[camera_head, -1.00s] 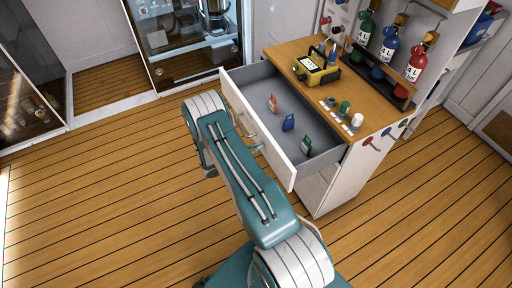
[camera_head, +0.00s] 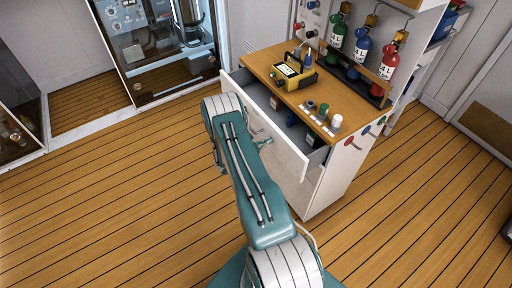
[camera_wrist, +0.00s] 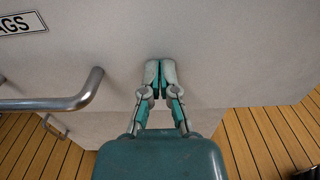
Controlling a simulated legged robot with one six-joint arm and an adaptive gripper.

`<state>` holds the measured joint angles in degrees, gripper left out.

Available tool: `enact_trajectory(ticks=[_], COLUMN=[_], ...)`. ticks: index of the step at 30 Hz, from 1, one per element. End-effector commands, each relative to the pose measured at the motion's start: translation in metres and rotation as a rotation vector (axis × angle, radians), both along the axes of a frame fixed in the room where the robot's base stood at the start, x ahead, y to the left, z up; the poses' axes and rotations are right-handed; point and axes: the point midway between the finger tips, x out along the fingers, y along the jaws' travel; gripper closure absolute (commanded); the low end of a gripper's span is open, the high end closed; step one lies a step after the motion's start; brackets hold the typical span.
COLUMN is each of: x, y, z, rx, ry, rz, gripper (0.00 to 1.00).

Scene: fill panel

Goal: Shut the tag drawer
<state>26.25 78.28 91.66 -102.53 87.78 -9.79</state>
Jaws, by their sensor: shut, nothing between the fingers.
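My gripper (camera_wrist: 161,66) is shut and empty. Its fingertips are at the drawer front, right of the handle, and seem to touch it. In the head view my gripper (camera_head: 262,142) is small beside the front, partly behind my arm.
The cabinet's wooden top (camera_head: 330,100) holds a yellow meter (camera_head: 293,73), several small caps and a rack with green, blue and red bottles (camera_head: 386,70).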

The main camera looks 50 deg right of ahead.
Motion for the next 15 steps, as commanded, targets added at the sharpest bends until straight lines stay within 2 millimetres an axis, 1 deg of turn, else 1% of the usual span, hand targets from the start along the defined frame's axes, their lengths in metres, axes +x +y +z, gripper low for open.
enact_trajectory(ticks=[1,6,15], x=[-0.004,-0.011,-0.023], y=[-0.01,-0.042,-0.09], z=[0.0,0.0,0.0], rx=[0.0,0.0,0.0], ry=[-0.001,0.0,-0.001], rz=[-0.005,-0.005,-0.003], gripper=[1.0,1.0,1.0])
